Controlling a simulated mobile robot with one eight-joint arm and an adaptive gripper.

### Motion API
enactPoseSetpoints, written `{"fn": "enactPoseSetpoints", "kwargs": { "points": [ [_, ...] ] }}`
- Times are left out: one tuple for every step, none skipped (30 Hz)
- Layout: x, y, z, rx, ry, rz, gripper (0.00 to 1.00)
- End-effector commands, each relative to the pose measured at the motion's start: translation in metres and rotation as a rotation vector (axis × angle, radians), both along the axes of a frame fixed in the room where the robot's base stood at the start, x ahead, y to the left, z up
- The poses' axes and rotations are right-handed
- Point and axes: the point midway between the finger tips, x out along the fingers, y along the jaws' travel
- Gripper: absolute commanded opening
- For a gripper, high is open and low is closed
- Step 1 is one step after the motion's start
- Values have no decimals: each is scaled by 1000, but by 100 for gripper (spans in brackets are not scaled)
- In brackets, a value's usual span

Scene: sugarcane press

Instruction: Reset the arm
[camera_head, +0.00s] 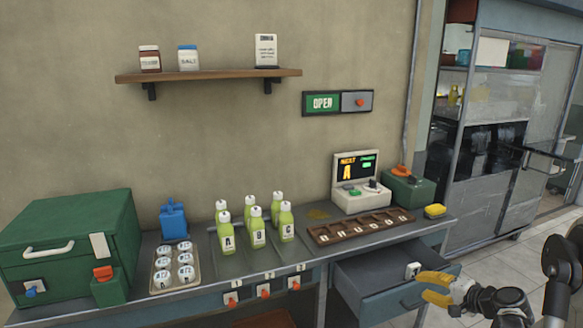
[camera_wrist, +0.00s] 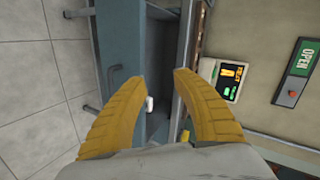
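My gripper (camera_head: 436,288) is at the lower right in the head view, beside the open drawer (camera_head: 385,303) under the counter. Its yellow fingers also show in the wrist view (camera_wrist: 158,80), spread apart with nothing between them. A small white object (camera_head: 412,270) lies in the drawer, and it shows beyond the fingertips in the wrist view (camera_wrist: 150,104). The dark arm links at the right edge of the head view are mine.
The counter (camera_head: 225,268) holds a green box (camera_head: 70,240), several green bottles (camera_head: 258,232), a brown slotted tray (camera_head: 365,226), a screen machine (camera_head: 358,182) and a yellow sponge (camera_head: 435,211). The open drawer juts out near my gripper. Floor (camera_head: 500,262) at the right is clear.

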Motion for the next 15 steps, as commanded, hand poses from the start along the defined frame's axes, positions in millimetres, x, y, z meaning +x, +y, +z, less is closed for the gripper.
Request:
{"fn": "enactPoseSetpoints", "kwargs": {
  "points": [
    [-3, 20, 20, -42, 20, 28, 34],
    [-6, 30, 31, -70, 33, 42, 34],
    [-11, 44, 44, -108, 49, 62, 34],
    [-16, 54, 54, -137, 61, 77, 34],
    [-21, 64, 63, -166, 73, 93, 34],
    [-29, 78, 75, -206, 86, 114, 34],
    [-36, 87, 83, -235, 96, 129, 34],
    [-44, 97, 91, -265, 105, 144, 34],
    [-55, 110, 102, -306, 116, 165, 34],
    [-63, 118, 109, -336, 125, 180, 34],
    [-73, 128, 116, -366, 131, 196, 34],
    [-86, 139, 124, -407, 141, 217, 34],
    [-96, 146, 130, -437, 146, 232, 34],
    [-107, 154, 135, -469, 151, 248, 34],
    [-121, 164, 141, -510, 158, 268, 34]
  ]
}}
